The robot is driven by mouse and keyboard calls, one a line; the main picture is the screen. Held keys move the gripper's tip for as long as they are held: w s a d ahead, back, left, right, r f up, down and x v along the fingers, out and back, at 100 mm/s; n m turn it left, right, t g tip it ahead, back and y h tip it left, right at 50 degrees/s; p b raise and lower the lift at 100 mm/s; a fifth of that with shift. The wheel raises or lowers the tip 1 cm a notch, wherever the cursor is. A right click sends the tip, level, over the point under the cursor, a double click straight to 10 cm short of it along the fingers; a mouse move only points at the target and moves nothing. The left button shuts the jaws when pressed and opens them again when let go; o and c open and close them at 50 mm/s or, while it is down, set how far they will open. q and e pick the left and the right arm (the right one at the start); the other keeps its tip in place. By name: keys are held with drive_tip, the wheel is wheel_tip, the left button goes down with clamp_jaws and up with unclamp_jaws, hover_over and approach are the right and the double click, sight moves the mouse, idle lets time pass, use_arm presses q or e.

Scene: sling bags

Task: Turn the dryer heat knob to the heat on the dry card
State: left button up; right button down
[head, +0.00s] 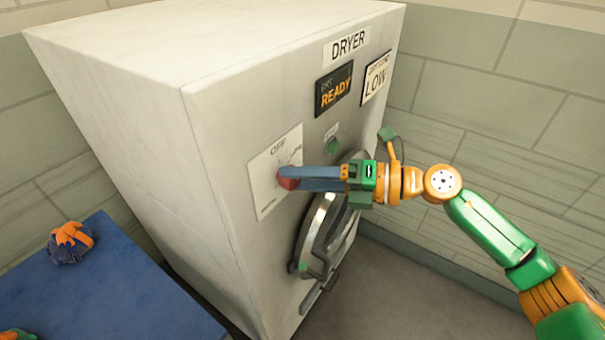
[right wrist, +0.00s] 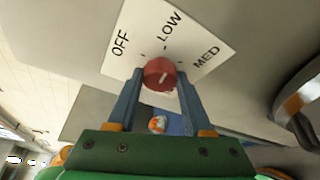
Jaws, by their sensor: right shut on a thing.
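The red heat knob (head: 288,183) is on a white dial plate (head: 265,187) on the dryer (head: 225,130). In the right wrist view, the knob (right wrist: 160,74) sits below the words OFF, LOW and MED. Its pale mark slants up and to the right; the exact setting is hard to tell. My right gripper (head: 290,179) is shut on the knob, with one blue finger on each side in the right wrist view (right wrist: 160,84). The dry card (head: 376,78) at the dryer's upper right reads LOW.
A dark display (head: 334,90) reads READY. A green button (head: 333,146) and the round door (head: 322,235) are near my right gripper. A blue bag with an orange strap (head: 70,243) lies on a blue surface (head: 125,285) at left.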

drive_tip(key=shift+r+n, duration=0.1)
drive_tip(key=shift+n, duration=0.4)
drive_tip(key=shift+h, duration=0.3)
drive_tip(key=shift+c, duration=1.5)
unclamp_jaws()
drive_tip(key=b+v, duration=0.3)
drive_tip(key=v, duration=0.4)
